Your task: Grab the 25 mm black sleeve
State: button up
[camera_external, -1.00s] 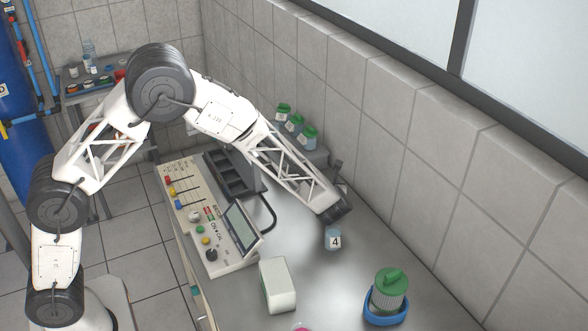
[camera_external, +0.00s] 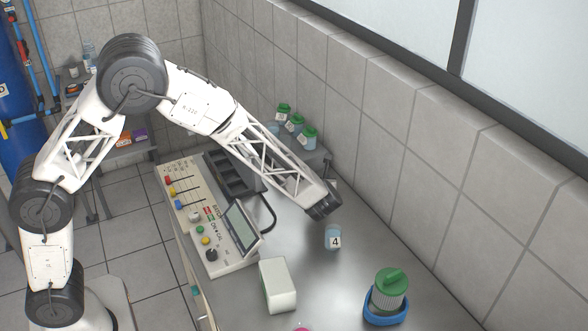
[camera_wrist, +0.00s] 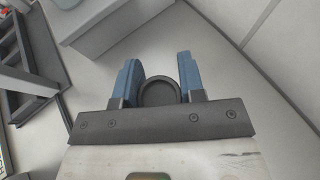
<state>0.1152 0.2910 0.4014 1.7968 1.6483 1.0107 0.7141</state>
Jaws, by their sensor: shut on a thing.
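In the wrist view my gripper (camera_wrist: 159,78) has its two blue fingers on either side of a dark round ring-shaped part, the black sleeve (camera_wrist: 159,92). The fingers are shut on it, one at its left and one at its right. The grey bench surface shows below and around it. In the external view the end of my arm is low over the bench at centre right; the fingers and the sleeve are hidden there behind the wrist.
A green-lidded container in a blue holder (camera_external: 388,295), a white box (camera_external: 277,285) and a control console (camera_external: 215,220) are on the bench. Several green-lidded jars (camera_external: 296,124) stand at the back by the tiled wall.

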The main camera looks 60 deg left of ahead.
jog(key=s, duration=0.8)
jog(key=s+r, duration=0.1)
jog(key=s, duration=0.3)
jog(key=shift+d+r, duration=0.1)
jog(key=shift+d, duration=0.3)
